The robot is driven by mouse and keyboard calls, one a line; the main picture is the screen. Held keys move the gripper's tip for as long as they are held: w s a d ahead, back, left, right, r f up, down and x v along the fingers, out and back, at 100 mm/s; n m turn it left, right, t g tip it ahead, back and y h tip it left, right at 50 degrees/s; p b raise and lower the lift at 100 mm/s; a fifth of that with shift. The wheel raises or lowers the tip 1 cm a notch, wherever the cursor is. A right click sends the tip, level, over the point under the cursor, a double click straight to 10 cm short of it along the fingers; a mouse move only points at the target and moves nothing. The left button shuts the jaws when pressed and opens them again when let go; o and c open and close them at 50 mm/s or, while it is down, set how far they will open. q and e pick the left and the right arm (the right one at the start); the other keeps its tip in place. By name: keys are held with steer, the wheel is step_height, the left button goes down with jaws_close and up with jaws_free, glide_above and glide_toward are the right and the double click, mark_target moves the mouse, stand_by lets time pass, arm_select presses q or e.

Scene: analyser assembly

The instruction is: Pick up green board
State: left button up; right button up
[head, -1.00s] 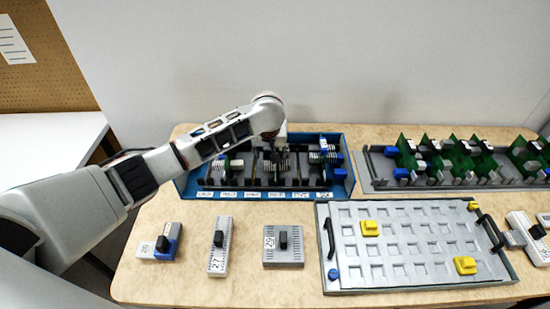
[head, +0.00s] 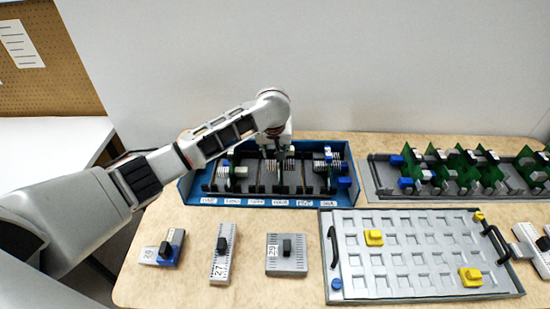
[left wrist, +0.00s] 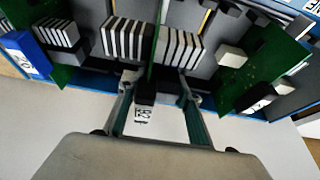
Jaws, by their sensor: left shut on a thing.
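A blue rack (head: 192,187) with several boards standing in it is at the back of the table in the head view. My left gripper (head: 280,156) is at the middle of the rack. In the left wrist view its two fingers (left wrist: 156,92) are on either side of the black edge piece of a green board (left wrist: 157,45). This board is seen nearly edge-on, with pale finned blocks beside it. It is still among the other boards, and its lower part is hidden. More green boards (left wrist: 68,72) stand to either side. My right gripper is not seen.
A grey rack (head: 381,182) with several green boards stands at the back right. A grey tray (head: 400,281) with handles and yellow and blue pieces lies in front. Numbered grey modules (head: 286,262) lie at the front left, with bare table between them.

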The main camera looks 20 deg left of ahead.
arm_select(q)
step_height(320, 180, up, 17)
steer(key=shift+f, duration=0.2)
steer(key=o, duration=0.5)
steer(key=c, duration=0.4)
steer(key=shift+c, duration=0.2)
steer(key=shift+f, duration=4.3)
stand_by(1.7)
